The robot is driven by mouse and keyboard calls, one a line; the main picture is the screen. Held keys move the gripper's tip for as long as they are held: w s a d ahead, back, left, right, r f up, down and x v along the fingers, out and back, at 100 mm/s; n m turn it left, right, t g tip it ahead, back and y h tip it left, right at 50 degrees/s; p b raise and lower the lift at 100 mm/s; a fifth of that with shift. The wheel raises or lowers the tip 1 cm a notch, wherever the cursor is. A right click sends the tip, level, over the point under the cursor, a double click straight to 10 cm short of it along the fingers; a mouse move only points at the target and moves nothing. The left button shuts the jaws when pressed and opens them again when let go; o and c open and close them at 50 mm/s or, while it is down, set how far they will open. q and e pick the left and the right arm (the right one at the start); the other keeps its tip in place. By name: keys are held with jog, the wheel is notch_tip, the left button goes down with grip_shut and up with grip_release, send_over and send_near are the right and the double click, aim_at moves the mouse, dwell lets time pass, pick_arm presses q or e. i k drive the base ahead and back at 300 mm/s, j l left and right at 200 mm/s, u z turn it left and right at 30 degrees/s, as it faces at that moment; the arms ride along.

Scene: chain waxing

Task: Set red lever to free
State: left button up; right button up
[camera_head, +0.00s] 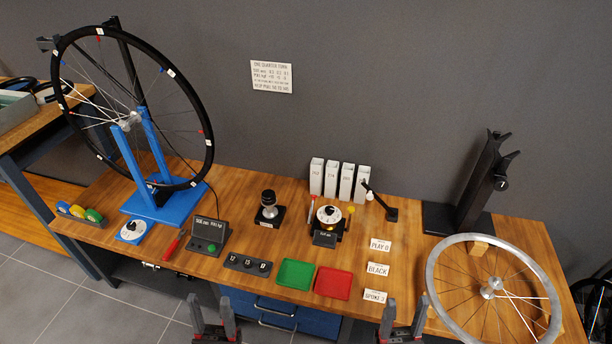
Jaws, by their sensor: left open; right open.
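A small red part (311,210) stands upright at the left side of a black device with a white dial (328,215) at the middle of the bench. It may be the red lever, but its setting is too small to read. A red handle (172,246) also lies on the bench left of a grey display box (208,234). My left gripper (211,304) is open and empty at the bench's front edge, below the display box. My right gripper (404,306) is open and empty near the front edge, below the small label cards.
A spoked wheel stands in a blue stand (153,206) at the left. Green (294,274) and red (332,283) trays sit in front of the dial device. White boxes (331,180) stand behind it.

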aim_at(312, 196)
jog(key=i+l+u, duration=0.15)
jog(key=l, duration=0.15)
jog(key=i+l+u, duration=0.1)
jog(key=l, duration=0.25)
jog(key=i+l+u, duration=0.15)
jog(key=l, duration=0.2)
jog(key=i+l+u, duration=0.15)
jog(key=l, duration=0.2)
jog(key=i+j+z, duration=0.15)
jog(key=j+z, duration=0.3)
jog(key=i+j+z, duration=0.1)
jog(key=j+z, duration=0.4)
jog(key=l, duration=0.15)
